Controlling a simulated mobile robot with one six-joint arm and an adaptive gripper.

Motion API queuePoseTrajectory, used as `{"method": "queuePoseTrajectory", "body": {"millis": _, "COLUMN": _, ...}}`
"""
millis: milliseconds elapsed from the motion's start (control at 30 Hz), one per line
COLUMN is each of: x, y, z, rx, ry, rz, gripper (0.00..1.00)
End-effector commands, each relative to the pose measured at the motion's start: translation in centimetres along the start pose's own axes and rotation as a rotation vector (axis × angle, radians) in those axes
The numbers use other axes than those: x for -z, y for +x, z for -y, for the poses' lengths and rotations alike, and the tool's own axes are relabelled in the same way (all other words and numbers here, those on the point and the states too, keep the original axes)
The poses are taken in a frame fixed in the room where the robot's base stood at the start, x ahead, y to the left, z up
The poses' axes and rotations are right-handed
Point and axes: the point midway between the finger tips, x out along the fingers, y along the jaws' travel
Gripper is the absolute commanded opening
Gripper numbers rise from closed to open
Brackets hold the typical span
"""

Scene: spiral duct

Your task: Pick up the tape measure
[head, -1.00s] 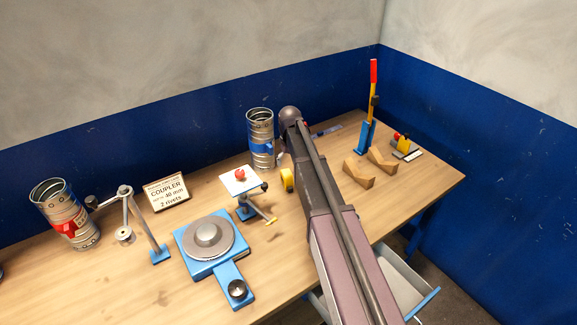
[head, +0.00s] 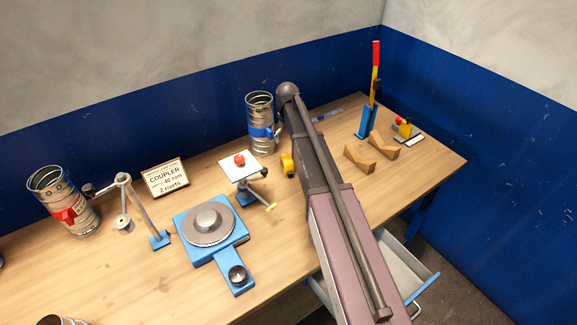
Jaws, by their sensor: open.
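A small yellow object (head: 287,165) with a dark part sits on the workbench, just left of my arm. It is probably the tape measure, but it is too small and too covered by my arm to be sure. My arm reaches from the lower right up across the bench, its rounded far joint beside the can with the blue band. My gripper is not visible; my arm hides whatever lies behind it.
A metal can with a blue band (head: 260,130) and a small stand with a white plate (head: 240,166) flank the yellow object. A blue turntable (head: 209,228) stands nearer. Wooden V-blocks (head: 360,157) and a blue lever tool (head: 368,122) are right of my arm. An open drawer (head: 410,275) juts out below.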

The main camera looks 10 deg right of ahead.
Motion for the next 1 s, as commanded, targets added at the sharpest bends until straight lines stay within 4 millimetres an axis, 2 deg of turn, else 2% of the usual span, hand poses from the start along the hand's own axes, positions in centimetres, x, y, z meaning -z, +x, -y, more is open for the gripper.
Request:
{"method": "queuePoseTrajectory", "body": {"millis": 33, "x": 0.0, "y": 0.8, "z": 0.0, "rx": 0.0, "ry": 0.0, "rz": 0.0, "gripper": 0.94}}
{"method": "queuePoseTrajectory", "body": {"millis": 700, "x": 0.0, "y": 5.9, "z": -0.1, "rx": 0.0, "ry": 0.002, "rz": 0.0, "gripper": 0.94}}
{"method": "queuePoseTrajectory", "body": {"millis": 1000, "x": 0.0, "y": 7.5, "z": -0.2, "rx": 0.0, "ry": 0.002, "rz": 0.0, "gripper": 0.94}}
